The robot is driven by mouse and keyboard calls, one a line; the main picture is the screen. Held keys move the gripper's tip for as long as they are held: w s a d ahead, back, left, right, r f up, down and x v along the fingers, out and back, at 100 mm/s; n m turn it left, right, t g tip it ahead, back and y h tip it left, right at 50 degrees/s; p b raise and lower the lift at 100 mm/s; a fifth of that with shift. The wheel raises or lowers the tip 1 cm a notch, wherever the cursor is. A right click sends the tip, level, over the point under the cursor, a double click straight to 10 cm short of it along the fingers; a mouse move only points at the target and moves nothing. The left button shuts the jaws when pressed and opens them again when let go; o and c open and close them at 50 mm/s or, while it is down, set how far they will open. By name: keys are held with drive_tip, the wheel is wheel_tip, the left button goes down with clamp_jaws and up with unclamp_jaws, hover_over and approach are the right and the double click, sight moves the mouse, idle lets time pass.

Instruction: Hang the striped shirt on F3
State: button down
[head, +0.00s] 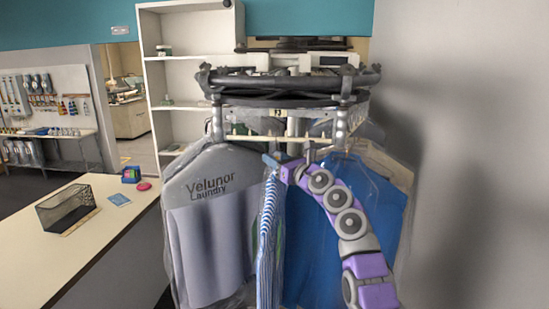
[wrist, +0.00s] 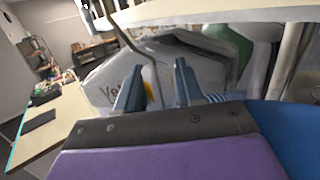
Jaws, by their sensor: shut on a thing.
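The blue-and-white striped shirt (head: 267,235) hangs edge-on in the middle of the rack in the head view. A small striped patch (wrist: 225,97) shows beside my gripper in the wrist view. My gripper (head: 270,160) is at the top of the shirt, just below the rail, shut on its hanger. In the wrist view a thin metal hook (wrist: 135,42) rises from between the fingers (wrist: 157,72) towards the rail. I cannot tell whether the hook rests on the rail. The F3 label (head: 277,113) is on the rack above my gripper.
A bagged grey garment marked Velunor Laundry (head: 210,220) hangs close on the left. A blue garment (head: 325,245) hangs close on the right, partly behind my arm. A counter (head: 75,255) with a wire basket (head: 66,208) stands at left, and a grey wall (head: 475,160) at right.

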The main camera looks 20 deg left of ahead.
drive_tip(key=shift+w+a+p, duration=0.15)
drive_tip(key=shift+w+p, duration=0.45)
drive_tip(key=shift+p, duration=0.75)
drive_tip(key=shift+s+f+b, duration=0.1)
drive_tip(key=shift+f+b, duration=1.2)
drive_tip(key=shift+b, duration=0.45)
drive_tip(key=c, duration=0.6)
unclamp_jaws()
drive_tip(key=shift+c, duration=0.2)
drive_tip(key=b+v, duration=0.7)
drive_tip(key=v, duration=1)
drive_tip(key=shift+f, duration=0.2)
drive_tip(key=shift+d+f+b, duration=0.25)
drive_tip(key=shift+d+b, duration=0.05)
drive_tip(key=shift+b, duration=0.75)
drive_tip(key=shift+c, duration=0.2)
